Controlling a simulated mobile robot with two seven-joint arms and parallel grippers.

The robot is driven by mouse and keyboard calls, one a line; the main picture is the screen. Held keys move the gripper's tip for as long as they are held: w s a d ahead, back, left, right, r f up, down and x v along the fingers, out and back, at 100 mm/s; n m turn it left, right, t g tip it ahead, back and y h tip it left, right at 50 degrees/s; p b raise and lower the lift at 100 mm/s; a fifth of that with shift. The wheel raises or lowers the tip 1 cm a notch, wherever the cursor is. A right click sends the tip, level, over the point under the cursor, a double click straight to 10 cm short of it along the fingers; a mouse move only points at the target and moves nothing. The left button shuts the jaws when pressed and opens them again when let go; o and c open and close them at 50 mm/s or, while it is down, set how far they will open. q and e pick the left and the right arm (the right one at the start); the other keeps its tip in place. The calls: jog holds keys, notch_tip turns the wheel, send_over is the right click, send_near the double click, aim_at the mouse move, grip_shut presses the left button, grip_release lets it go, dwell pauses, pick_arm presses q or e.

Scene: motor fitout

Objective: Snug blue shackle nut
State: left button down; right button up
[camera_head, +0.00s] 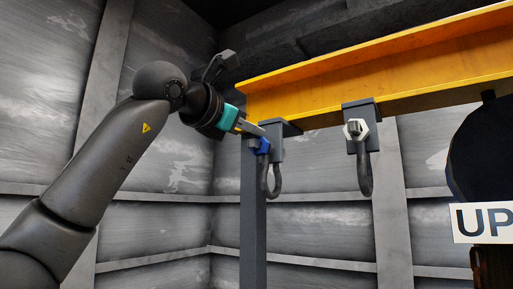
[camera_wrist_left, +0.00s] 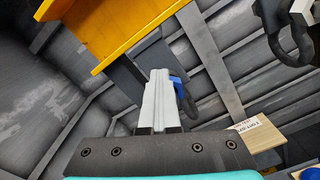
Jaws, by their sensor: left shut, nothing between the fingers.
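The blue nut (camera_head: 264,146) sits on the left shackle (camera_head: 270,182), which hangs from a dark bracket under the yellow beam. My left gripper (camera_head: 260,131) comes in from the left, with its fingers together and empty, just above the blue nut. I cannot tell whether the fingertips touch the nut. In the left wrist view the closed fingers (camera_wrist_left: 162,85) partly cover the blue nut (camera_wrist_left: 177,83), which peeks out on their right. My right gripper is in neither view.
The yellow beam (camera_head: 345,72) runs above the gripper on a dark post (camera_head: 252,225). A second shackle (camera_head: 364,172) with a white nut (camera_head: 355,129) hangs further right. A sign reading UP (camera_head: 482,222) stands at the right edge. Metal walls close in the back.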

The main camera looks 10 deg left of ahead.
pick_arm(q)
jog(key=shift+d+f, duration=0.25)
jog(key=shift+f, duration=0.05)
jog(key=shift+s+d+f+b, duration=0.2)
jog(key=shift+d+f+b, duration=0.35)
jog(key=shift+d, duration=0.2)
jog(key=shift+s+r, duration=0.2)
jog(key=shift+r, duration=0.1)
dwell(0.6)
jog(key=b+v, duration=0.2)
jog(key=v, duration=0.4)
jog(key=shift+d, duration=0.2)
jog(key=shift+r, duration=0.1)
